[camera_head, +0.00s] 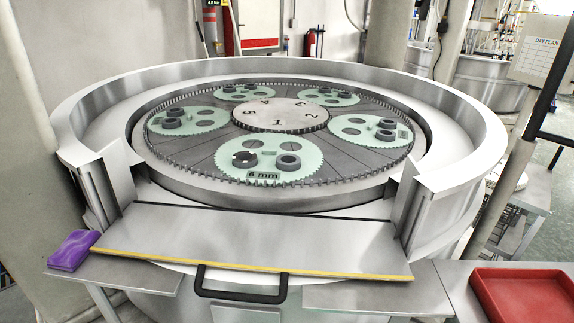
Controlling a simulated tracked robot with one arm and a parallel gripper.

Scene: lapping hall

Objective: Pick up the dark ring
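Several dark ring-like parts sit on pale green toothed carriers on the round lapping plate. On the front carrier (268,172), marked "6 mm", a dark ring (289,162) with an open centre lies right of the middle. A dark round part (244,158) lies to its left; I cannot tell whether it has a hole. Smaller ones sit on the two back carriers. Which one is the task's ring I cannot tell. My gripper is not in view.
A raised metal rim (85,115) surrounds the plate (320,165), open at the front above a metal shelf (250,240) with a yellow edge and a black handle (240,296). A purple item (73,250) lies left; a red tray (525,297) stands right.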

